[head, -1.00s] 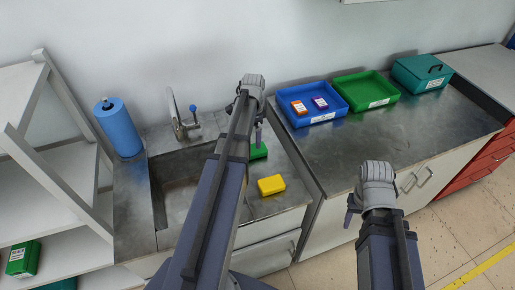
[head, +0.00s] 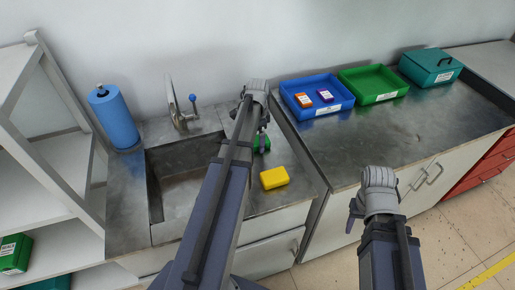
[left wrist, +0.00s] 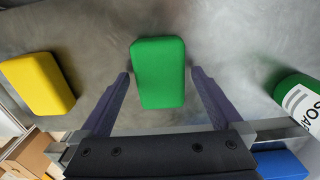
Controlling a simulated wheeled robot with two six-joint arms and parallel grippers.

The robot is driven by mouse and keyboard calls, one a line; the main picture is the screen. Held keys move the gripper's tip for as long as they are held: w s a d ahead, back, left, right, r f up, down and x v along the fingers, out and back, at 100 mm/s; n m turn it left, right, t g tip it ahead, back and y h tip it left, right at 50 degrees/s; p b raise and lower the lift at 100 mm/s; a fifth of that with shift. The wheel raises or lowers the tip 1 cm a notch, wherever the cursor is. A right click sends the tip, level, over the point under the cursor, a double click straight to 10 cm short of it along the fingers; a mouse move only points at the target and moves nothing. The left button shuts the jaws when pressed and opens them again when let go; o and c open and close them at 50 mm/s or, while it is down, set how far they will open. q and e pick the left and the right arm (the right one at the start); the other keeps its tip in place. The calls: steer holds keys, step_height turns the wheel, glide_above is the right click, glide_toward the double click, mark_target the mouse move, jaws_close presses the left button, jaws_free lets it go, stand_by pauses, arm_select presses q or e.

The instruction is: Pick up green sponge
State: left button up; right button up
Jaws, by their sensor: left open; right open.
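The green sponge (left wrist: 160,72) lies on the metal counter beside the sink. In the left wrist view it sits between and just ahead of the two open fingers of my left gripper (left wrist: 162,88), with a gap on each side. In the head view the sponge (head: 256,145) is mostly hidden behind my left gripper (head: 262,140). My right gripper (head: 352,215) is held in front of the cabinets, away from the sponge, and is empty.
A yellow sponge (head: 274,178) lies close to the green one; it also shows in the left wrist view (left wrist: 38,83). A green soap bottle (left wrist: 298,98) is on the other side. The sink (head: 180,170), faucet (head: 180,110) and blue roll (head: 114,118) are to the left. Trays (head: 320,110) stand right.

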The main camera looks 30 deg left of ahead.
mark_target(258, 139)
arm_select(q)
steer(key=shift+f, duration=0.5)
steer(key=shift+r, duration=0.1)
arm_select(e)
steer(key=shift+f, duration=0.4)
arm_select(q)
steer(key=c, duration=1.3)
steer(key=shift+o, duration=0.2)
steer(key=shift+r, duration=0.1)
arm_select(e)
steer(key=shift+r, duration=0.1)
arm_select(q)
step_height(258, 139, up, 10)
steer(key=p, duration=1)
arm_select(e)
step_height(258, 139, up, 10)
